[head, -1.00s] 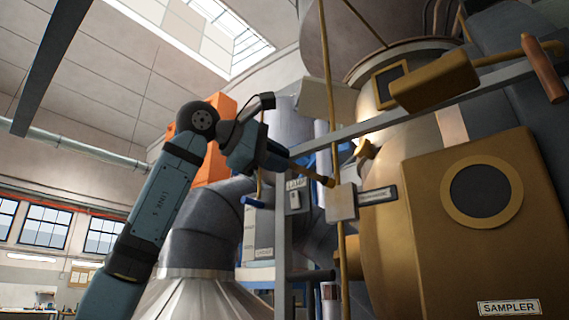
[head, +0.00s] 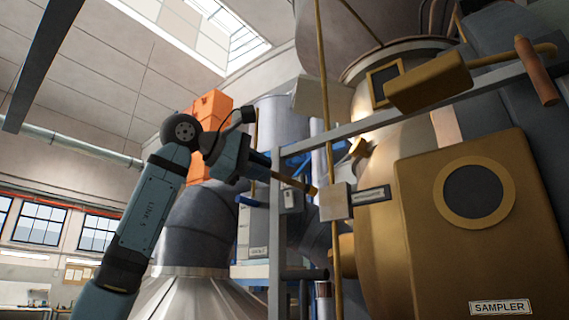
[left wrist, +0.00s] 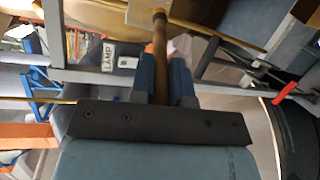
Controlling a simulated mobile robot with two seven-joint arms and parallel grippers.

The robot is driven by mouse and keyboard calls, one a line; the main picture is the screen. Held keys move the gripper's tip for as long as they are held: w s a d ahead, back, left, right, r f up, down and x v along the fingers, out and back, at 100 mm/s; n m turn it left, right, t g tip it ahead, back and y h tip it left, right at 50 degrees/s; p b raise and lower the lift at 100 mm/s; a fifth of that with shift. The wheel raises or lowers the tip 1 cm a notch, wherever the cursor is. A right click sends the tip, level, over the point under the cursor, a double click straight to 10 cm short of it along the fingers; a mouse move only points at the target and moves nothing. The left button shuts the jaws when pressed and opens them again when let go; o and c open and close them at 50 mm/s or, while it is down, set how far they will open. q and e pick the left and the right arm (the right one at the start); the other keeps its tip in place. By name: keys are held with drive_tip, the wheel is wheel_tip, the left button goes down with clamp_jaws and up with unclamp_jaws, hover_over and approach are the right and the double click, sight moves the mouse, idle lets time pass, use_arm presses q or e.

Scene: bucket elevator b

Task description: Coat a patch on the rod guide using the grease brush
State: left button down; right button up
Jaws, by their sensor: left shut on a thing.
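My left gripper (head: 266,166) is shut on the grease brush (head: 294,183), a brown stick with a yellowish tip that points right and slightly down. In the left wrist view the brush (left wrist: 160,55) stands between the two blue fingers (left wrist: 160,84). The rod guide looks to be the pale grey block (head: 335,202) around the upright brass rod (head: 327,110). The brush tip is close to the guide's upper left edge; I cannot tell if they touch. The guide also shows behind the tip in the left wrist view (left wrist: 146,9). My right gripper is out of view.
A grey frame with a post (head: 276,240) and a slanted rail (head: 395,123) runs close to my gripper. The brass sampler housing (head: 470,235) and a brown-handled lever (head: 537,72) are at right.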

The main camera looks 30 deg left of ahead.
use_arm(q)
drive_tip(key=w+a+f, duration=0.1)
drive_tip(key=w+a, duration=0.2)
drive_tip(key=w, duration=0.4)
drive_tip(key=shift+a+f, duration=0.3)
drive_tip(key=shift+a, duration=0.2)
drive_tip(key=shift+w, duration=0.85)
idle(0.6)
drive_tip(key=shift+d, duration=0.2)
